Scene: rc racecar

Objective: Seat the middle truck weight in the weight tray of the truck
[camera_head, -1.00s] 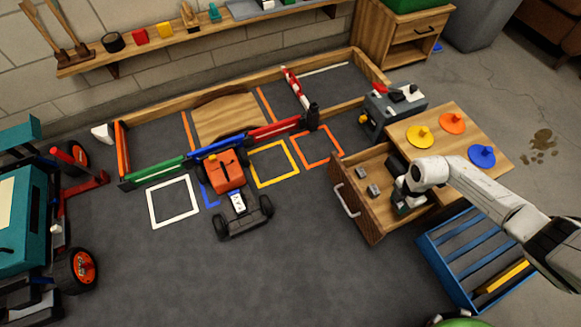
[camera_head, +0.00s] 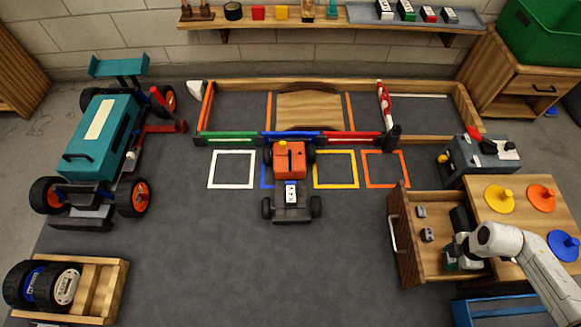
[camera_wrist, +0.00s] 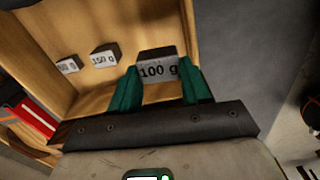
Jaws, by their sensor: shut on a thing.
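My gripper (camera_wrist: 159,72) is shut on a grey block weight labelled 100 g (camera_wrist: 158,70), between its teal fingers in the wrist view. In the head view my gripper (camera_head: 455,258) is in the open wooden drawer, and the held weight is hidden. Two other weights lie in the drawer: one labelled 150 g (camera_wrist: 104,58) and one with a hard-to-read label (camera_wrist: 68,65). The truck (camera_head: 290,163) has an orange cab and stands on the floor mid-view, far left of my gripper. Its dark rear part (camera_head: 292,214) faces me; the weight tray's inside is too small to make out.
The drawer (camera_head: 400,262) sticks out from a wooden cabinet topped with yellow, orange and blue discs. A grey toolbox (camera_head: 478,160) stands behind it. Dark floor (camera_head: 350,260) is clear between drawer and truck. A large teal racecar (camera_head: 105,135) stands at left.

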